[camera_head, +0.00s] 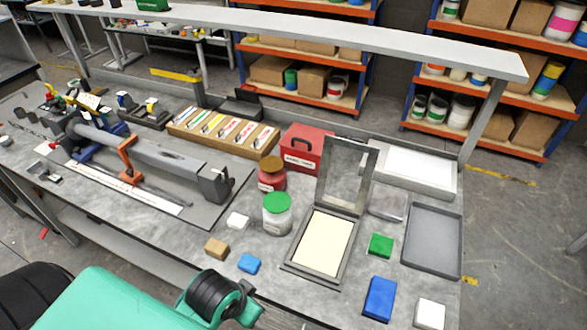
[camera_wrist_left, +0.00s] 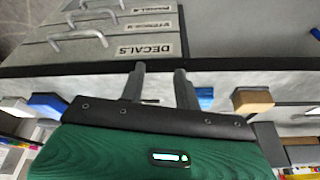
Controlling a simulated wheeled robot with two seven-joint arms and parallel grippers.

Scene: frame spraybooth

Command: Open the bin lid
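No bin labelled as such shows clearly. The only hinged lid I see in the head view is a clear-paned, grey-framed lid (camera_head: 347,175), standing up at the back of a shallow frame (camera_head: 292,266) with a cream bed. My left arm comes in at the lower left of the head view, and its fingers are hidden there. In the left wrist view my left gripper (camera_wrist_left: 159,88) has its two grey fingers apart with nothing held between them, away from the lid. The fingers are near the bench edge and drawers. My right gripper does not show.
Drawers with handles, one with a DECALS label (camera_wrist_left: 143,50), show in the left wrist view. Jars (camera_head: 277,215), a red box (camera_head: 304,150), small blocks (camera_head: 249,264) and a grey tray (camera_head: 432,242) crowd the bench. An overhead shelf (camera_head: 300,32) spans the back.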

